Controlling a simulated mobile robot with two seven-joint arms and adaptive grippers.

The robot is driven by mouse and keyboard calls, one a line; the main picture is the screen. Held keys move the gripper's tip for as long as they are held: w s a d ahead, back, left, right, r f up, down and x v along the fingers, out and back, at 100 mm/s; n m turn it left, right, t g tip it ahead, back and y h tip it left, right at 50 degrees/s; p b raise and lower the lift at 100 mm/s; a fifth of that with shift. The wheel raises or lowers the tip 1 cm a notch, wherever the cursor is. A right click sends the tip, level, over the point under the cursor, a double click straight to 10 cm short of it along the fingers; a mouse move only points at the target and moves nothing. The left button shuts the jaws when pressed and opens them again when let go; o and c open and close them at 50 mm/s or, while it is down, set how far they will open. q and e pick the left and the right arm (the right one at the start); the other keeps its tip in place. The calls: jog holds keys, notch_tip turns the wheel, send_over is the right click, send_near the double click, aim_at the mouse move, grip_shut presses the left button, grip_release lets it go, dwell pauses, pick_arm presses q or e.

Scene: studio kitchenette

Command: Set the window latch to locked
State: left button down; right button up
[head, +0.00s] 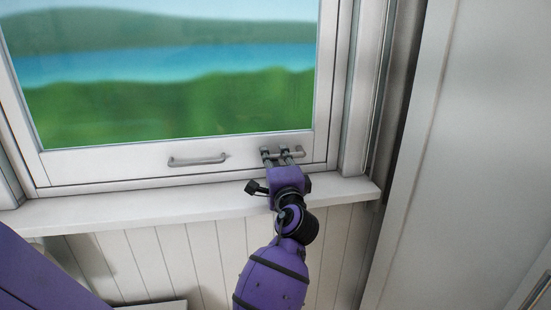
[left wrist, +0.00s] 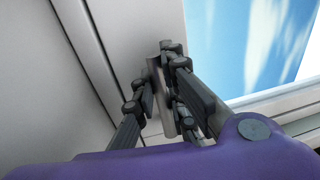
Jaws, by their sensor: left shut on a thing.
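The window latch (head: 301,153) is a small grey metal fitting low on the right part of the white window frame. My left gripper (head: 276,154) reaches up to it from below and is shut on it. In the left wrist view, the fingers of the left gripper (left wrist: 168,82) close around a grey bar of the latch (left wrist: 167,118). The fingers hide much of the latch, so I cannot tell its exact setting. My right gripper is in neither view.
A fixed grey bar handle (head: 198,160) sits on the lower frame, left of the latch. The white window sill (head: 150,207) runs just below, under my left wrist. A pale wall or panel (head: 465,140) stands close on the right.

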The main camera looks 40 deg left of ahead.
pick_arm(q)
jog(key=shift+f, duration=0.2)
jog(key=c, duration=1.9)
grip_release()
jog(key=shift+o, duration=0.7)
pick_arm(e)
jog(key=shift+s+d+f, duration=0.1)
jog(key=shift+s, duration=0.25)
pick_arm(q)
jog(key=shift+r, duration=0.1)
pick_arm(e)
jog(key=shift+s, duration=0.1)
pick_arm(q)
jog(key=shift+s+d, duration=0.15)
jog(key=v, duration=1.1)
jog(key=shift+s+d, duration=0.2)
jog(key=shift+d, duration=0.05)
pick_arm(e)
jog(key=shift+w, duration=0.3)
